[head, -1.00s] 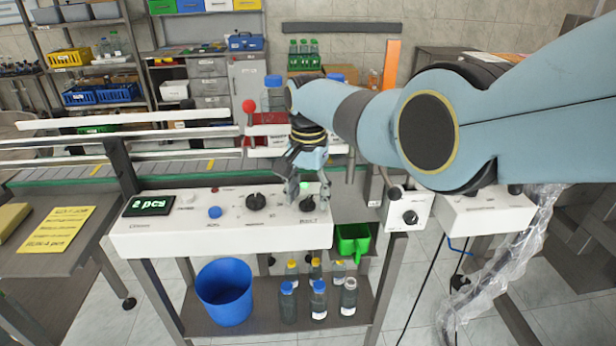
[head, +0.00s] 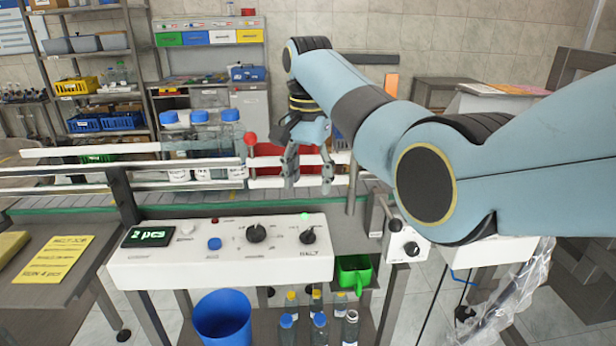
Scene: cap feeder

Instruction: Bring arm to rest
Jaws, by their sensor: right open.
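My right gripper (head: 308,182) hangs fingers down above the conveyor, behind the white control panel (head: 222,254). Its fingers are apart and nothing is between them. My right arm reaches in from the right and bends down at the wrist. The gripper is clear of the panel's knobs, a black knob (head: 308,236) and a larger black knob (head: 256,233). My left gripper is not in the picture.
Three blue-capped bottles (head: 200,135) stand on the conveyor behind the rail, left of a red ball knob (head: 249,138). A blue bucket (head: 222,318), small bottles (head: 320,328) and a green scoop (head: 353,272) are below the panel. A grey side table (head: 35,295) stands left.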

